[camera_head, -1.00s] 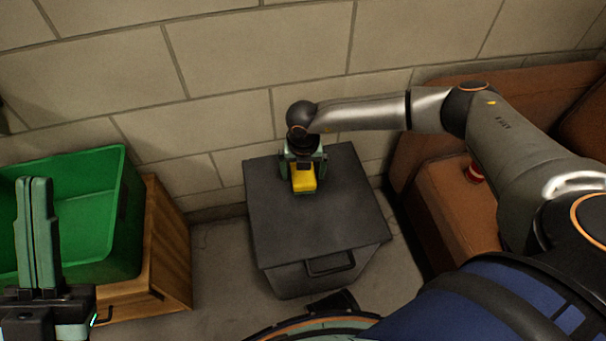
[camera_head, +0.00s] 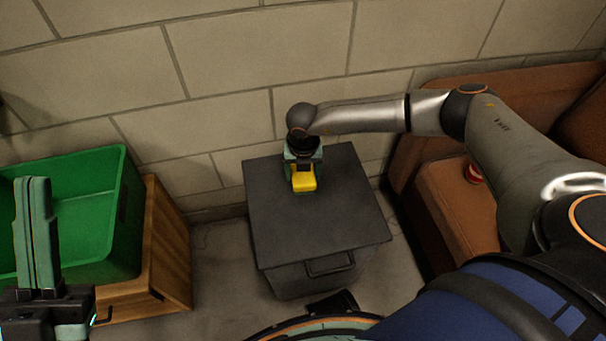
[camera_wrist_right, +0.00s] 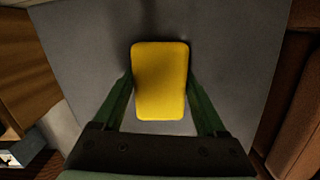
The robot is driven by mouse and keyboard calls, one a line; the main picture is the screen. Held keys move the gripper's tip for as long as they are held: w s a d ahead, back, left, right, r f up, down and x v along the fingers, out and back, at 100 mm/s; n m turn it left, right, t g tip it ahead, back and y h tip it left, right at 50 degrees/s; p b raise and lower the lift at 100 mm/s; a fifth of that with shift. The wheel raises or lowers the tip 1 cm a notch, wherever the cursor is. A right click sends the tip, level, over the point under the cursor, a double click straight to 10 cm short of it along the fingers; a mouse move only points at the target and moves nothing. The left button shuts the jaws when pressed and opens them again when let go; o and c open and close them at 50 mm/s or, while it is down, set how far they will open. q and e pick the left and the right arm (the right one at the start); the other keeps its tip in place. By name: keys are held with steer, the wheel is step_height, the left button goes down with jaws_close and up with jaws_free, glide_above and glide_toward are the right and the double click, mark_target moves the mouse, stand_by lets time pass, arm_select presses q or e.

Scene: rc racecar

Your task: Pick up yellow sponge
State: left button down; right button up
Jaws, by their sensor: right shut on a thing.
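The yellow sponge (camera_head: 303,181) is at the back part of the dark grey box lid (camera_head: 335,220). It also shows in the right wrist view (camera_wrist_right: 160,82), upright in the picture between two green fingers. My right gripper (camera_head: 303,172) reaches down over the box and is shut on the sponge, with a finger against each long side. I cannot tell whether the sponge still touches the lid. My left gripper (camera_head: 36,235) stands at the far left, away from the sponge, with its fingers together and nothing seen between them.
A green bin (camera_head: 125,215) sits on a wooden crate (camera_head: 170,250) at the left. A brown sofa (camera_head: 445,200) with a small red object (camera_head: 474,174) on it stands at the right. A brick wall (camera_head: 220,60) rises close behind the box. The lid's front part is clear.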

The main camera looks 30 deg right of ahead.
steer(key=c, duration=0.4)
